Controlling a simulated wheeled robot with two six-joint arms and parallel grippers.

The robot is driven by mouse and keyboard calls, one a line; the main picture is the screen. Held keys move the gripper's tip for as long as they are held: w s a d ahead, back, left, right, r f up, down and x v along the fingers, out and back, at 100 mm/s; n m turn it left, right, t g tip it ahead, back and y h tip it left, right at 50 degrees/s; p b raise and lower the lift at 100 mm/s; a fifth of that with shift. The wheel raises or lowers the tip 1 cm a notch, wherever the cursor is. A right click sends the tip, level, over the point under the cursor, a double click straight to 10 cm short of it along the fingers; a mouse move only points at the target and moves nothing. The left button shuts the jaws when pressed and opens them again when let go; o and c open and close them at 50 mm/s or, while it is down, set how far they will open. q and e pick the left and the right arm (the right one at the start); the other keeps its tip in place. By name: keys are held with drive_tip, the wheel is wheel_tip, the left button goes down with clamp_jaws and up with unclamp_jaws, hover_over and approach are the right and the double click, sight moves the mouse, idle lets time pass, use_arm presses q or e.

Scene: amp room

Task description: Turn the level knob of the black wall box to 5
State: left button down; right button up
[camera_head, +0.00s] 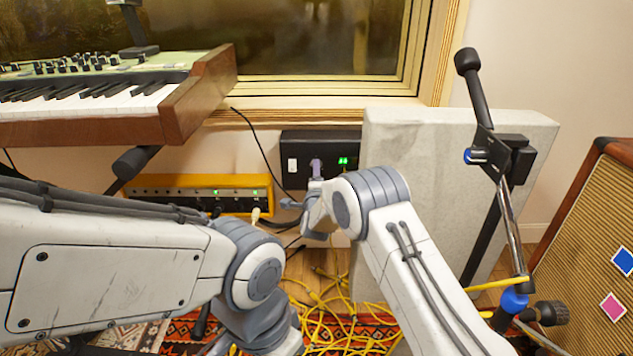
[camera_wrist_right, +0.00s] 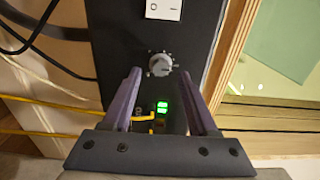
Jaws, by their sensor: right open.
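The black wall box (camera_head: 270,147) is fixed to the wall below the window sill; it also fills the middle of the right wrist view (camera_wrist_right: 118,30). It carries a white rocker switch (camera_head: 292,164) and a small green lit display (camera_head: 345,161), whose reading I cannot make out. The grey level knob (camera_wrist_right: 160,65) shows between and just beyond my right fingertips. My right gripper (camera_wrist_right: 160,74) is open, with its purple fingers on either side of the knob and a visible gap at each side. In the head view, the fingers hide the knob. My left gripper is out of sight below my left arm.
A yellow box with sockets (camera_head: 262,181) sits lower left of the wall box, with black cables between. A keyboard (camera_head: 190,100) stands left. A pale panel (camera_head: 430,135), microphone stand (camera_head: 513,235) and speaker cabinet (camera_head: 590,215) stand right. Yellow cables (camera_head: 335,318) lie on the floor.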

drive_tip(key=s+p, duration=0.3)
drive_tip(key=s, duration=0.4)
drive_tip(key=shift+s, duration=0.35)
drive_tip(key=s+a+r+n+g+y+p, duration=0.3)
drive_tip(key=s+a+r+n+g+p, duration=0.15)
drive_tip(key=a+r, duration=0.2)
drive_tip(key=s+a+r+n+g+y+p, duration=0.1)
drive_tip(key=s+r+n+g, duration=0.25)
drive_tip(key=s, duration=0.35)
drive_tip(key=s+a+r+n+g+y+p, duration=0.1)
drive_tip(key=s+r+n+g+p, duration=0.15)
drive_tip(key=s+n, duration=0.35)
drive_tip(key=s+d+r+n+g+h+p, duration=0.1)
drive_tip(key=s+d+r+n+g+p, duration=0.25)
drive_tip(key=s, duration=0.75)
drive_tip(key=s+d+r+n+g+h, duration=0.2)
drive_tip(key=s+d+n, duration=0.3)
drive_tip(key=s, duration=0.5)
drive_tip(key=s+d+r+n+g+h+p, duration=0.1)
drive_tip(key=s+d+r+n+g+p, duration=0.3)
drive_tip(key=s, duration=0.7)
wheel_tip(320, 180, up, 36)
drive_tip(key=w+m+t+p, duration=0.1)
drive_tip(key=t+p, duration=0.1)
drive_tip(key=p, duration=3.3)
drive_tip(key=shift+d, duration=0.35)
